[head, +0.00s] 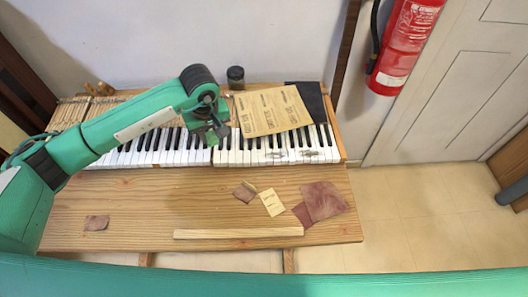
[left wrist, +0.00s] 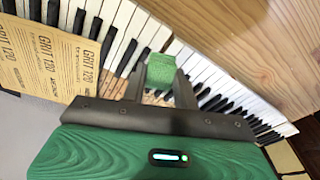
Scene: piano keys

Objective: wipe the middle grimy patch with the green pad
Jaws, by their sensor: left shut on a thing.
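My left gripper (head: 214,134) is over the piano keys (head: 170,158), left of the sandpaper sheet. In the left wrist view it is shut on the green pad (left wrist: 161,70), which sits between the two fingertips above the keys. I cannot tell whether the pad touches the keys. Grey grimy patches show on the white keys toward the right end, one patch (head: 277,156) left of another patch (head: 309,154). My gripper may hide a further patch, so I cannot tell which is the middle one. My right gripper is not in view.
A sandpaper sheet (head: 271,111) lies across the back of the keys, by a dark sheet (head: 308,98) and a small jar (head: 235,77). Sandpaper scraps (head: 322,200) and a wooden strip (head: 238,233) lie on the wooden bench (head: 140,210). The bench's left middle is mostly clear.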

